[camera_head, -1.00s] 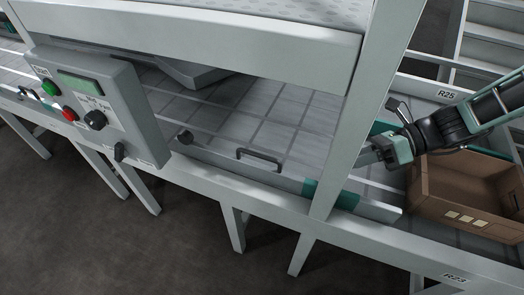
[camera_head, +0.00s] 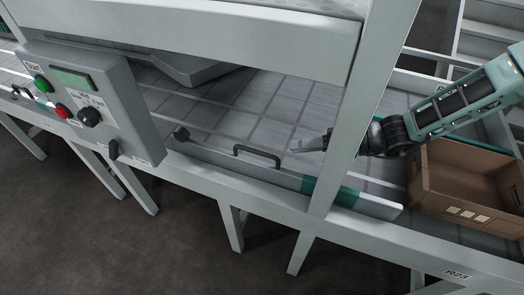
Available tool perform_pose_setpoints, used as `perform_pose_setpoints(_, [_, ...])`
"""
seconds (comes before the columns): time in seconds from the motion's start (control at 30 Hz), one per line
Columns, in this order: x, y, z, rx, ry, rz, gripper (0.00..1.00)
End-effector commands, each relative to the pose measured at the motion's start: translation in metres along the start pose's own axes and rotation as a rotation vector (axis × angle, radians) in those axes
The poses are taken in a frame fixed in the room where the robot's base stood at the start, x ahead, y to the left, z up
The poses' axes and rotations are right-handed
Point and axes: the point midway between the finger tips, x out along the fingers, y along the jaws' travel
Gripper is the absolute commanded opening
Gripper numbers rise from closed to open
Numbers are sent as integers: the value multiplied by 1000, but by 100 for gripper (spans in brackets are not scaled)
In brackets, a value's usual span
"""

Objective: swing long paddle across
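The long paddle (camera_head: 225,160) is a pale grey bar lying along the front edge of the conveyor bed. Its left end is at a dark round knob (camera_head: 181,134), and its right end is near the cardboard box. It carries a black loop handle (camera_head: 257,154) and a green band near the upright post. My gripper (camera_head: 302,145) reaches in from the right behind the post, over the bed, to the right of the handle and apart from it in the picture. Its fingers appear edge-on, so I cannot tell whether they are open. The post hides part of my wrist.
A grey upright post (camera_head: 365,105) stands between my wrist and fingers in the view. A control box (camera_head: 95,100) with green and red buttons is at the left. An open cardboard box (camera_head: 450,195) sits at the right. The tiled bed (camera_head: 240,115) behind the paddle is mostly clear.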

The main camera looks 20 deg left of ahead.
Motion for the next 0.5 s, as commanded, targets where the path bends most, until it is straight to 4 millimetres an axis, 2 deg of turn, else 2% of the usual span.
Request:
perform_pose_setpoints(0.03, [12, -1, -2, 1, 3, 2, 32])
perform_pose_setpoints(0.2, [47, -1, -2, -1, 3, 2, 32])
perform_pose_setpoints(0.4, [78, -1, -1, -1, 2, 0, 32])
perform_pose_setpoints(0.5, [88, 0, -1, -1, 1, 0, 32])
